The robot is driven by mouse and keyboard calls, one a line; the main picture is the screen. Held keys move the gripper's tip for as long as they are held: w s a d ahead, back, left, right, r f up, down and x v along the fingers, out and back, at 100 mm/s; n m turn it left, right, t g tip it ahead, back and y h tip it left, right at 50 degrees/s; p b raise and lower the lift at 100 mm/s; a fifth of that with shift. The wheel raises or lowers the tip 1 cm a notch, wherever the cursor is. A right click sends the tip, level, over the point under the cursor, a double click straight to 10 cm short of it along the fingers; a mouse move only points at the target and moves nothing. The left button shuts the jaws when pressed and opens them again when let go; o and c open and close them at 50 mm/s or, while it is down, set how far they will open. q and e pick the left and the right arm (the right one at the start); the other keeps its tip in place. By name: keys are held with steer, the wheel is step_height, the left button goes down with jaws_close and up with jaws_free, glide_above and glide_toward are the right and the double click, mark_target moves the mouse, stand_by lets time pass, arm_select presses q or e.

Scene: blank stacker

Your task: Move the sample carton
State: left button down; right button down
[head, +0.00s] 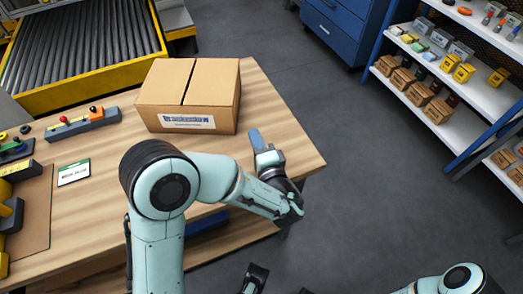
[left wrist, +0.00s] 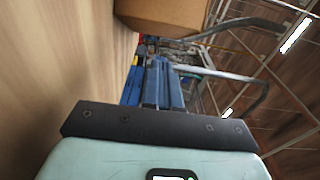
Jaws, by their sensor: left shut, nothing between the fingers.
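The sample carton (head: 172,84) is a closed brown box with a white label on its front side. It stands flat on the wooden table (head: 285,115), towards the back. My left gripper (head: 257,140) is just right of the carton's front right corner, near the table's right edge, apart from the box in the head view. Its blue fingers are shut and empty. In the left wrist view the fingers (left wrist: 162,84) point ahead, and part of the carton (left wrist: 165,14) shows at the top. My right arm shows only in part at the bottom right; its gripper's state is unclear.
A roller conveyor (head: 85,45) with a yellow frame stands behind the table. A holder with coloured knobs (head: 82,124) and a label card (head: 74,172) lie left of the carton. A blue cabinet (head: 345,25) and stocked shelves (head: 455,110) stand right, across open floor.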

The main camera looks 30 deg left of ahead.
mark_target(234, 114)
arm_select(q)
steer(key=a, duration=0.1)
steer(key=w+a, duration=0.1)
steer(key=a, duration=0.2)
steer(key=shift+w, duration=0.3)
steer(key=shift+a, duration=0.8)
arm_select(e)
steer(key=shift+s+r, duration=0.15)
steer(key=shift+r, duration=0.1)
